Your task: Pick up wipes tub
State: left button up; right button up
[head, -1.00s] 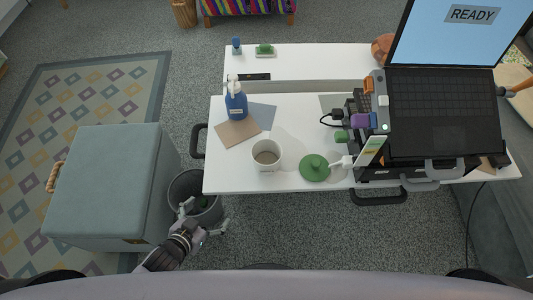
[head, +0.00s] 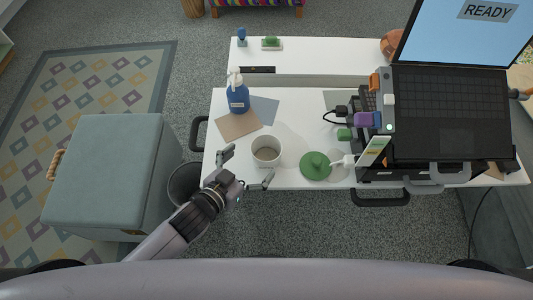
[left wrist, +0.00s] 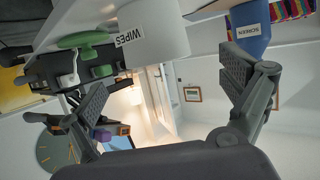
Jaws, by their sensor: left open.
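The wipes tub (head: 266,158) is a white open-topped cup near the front edge of the white table. In the left wrist view the tub (left wrist: 153,30) shows its "WIPES" label and stands ahead of the fingers, at the top of the picture. My left gripper (head: 247,165) is open and empty at the table's front edge, its fingers spread toward the tub from the front left. Both fingers show apart in the left wrist view. A green round lid (head: 316,166) with a knob lies right of the tub. My right gripper is not in view.
A blue spray bottle (head: 238,98) stands behind the tub, beside a brown sheet (head: 238,124). A black laptop-like device (head: 450,120) with cables and plugs fills the right side. A grey bin (head: 184,184) and a grey-blue ottoman (head: 105,170) are on the floor at left.

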aim_at(274, 142)
pick_arm(q)
jog(key=x, duration=0.7)
jog(key=shift+w+d, duration=0.15)
jog(key=shift+d, duration=0.2)
jog(key=c, duration=1.2)
